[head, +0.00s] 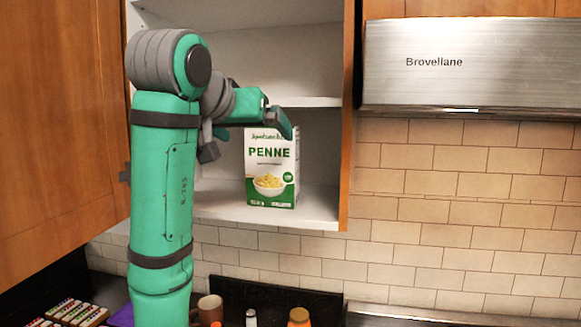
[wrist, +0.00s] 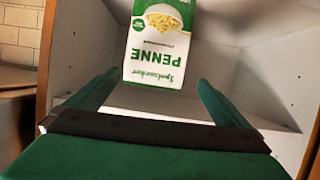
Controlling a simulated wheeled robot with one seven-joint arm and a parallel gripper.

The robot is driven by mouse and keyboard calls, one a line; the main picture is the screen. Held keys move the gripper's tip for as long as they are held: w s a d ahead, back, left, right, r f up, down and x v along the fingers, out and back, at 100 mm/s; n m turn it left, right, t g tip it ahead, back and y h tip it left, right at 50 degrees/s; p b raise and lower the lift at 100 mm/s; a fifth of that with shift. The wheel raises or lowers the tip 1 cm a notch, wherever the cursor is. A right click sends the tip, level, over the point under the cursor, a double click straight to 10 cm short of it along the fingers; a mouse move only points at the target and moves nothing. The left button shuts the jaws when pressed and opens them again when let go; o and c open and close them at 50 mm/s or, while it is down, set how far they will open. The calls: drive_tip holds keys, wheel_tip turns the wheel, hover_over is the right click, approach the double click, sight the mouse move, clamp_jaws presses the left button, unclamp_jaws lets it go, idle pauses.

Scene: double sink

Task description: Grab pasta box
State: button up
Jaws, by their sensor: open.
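The pasta box (head: 271,168), white and green with "PENNE" on its front, stands upright on the lower shelf of an open wall cabinet. In the wrist view the pasta box (wrist: 160,48) appears upside down, ahead of and between the two fingers. My gripper (head: 279,122) is at the cabinet opening by the top of the box in the head view. In the wrist view my gripper (wrist: 148,88) has its green fingers spread apart with nothing held between them. I cannot tell exactly how much gap lies between the fingertips and the box.
The cabinet's lower shelf (head: 222,205) has bare room around the box, with another shelf (head: 312,101) above. An open wooden door (head: 60,130) is at left. A steel range hood (head: 460,65) is at right. A mug (head: 210,307) and bottles (head: 299,317) stand below.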

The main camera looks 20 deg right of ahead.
sight(272, 146)
drive_tip(key=x, duration=1)
drive_tip(key=shift+s+d+f, duration=0.2)
drive_tip(key=shift+d, duration=0.3)
drive_tip(key=shift+c, duration=0.6)
drive_tip(key=c, duration=1)
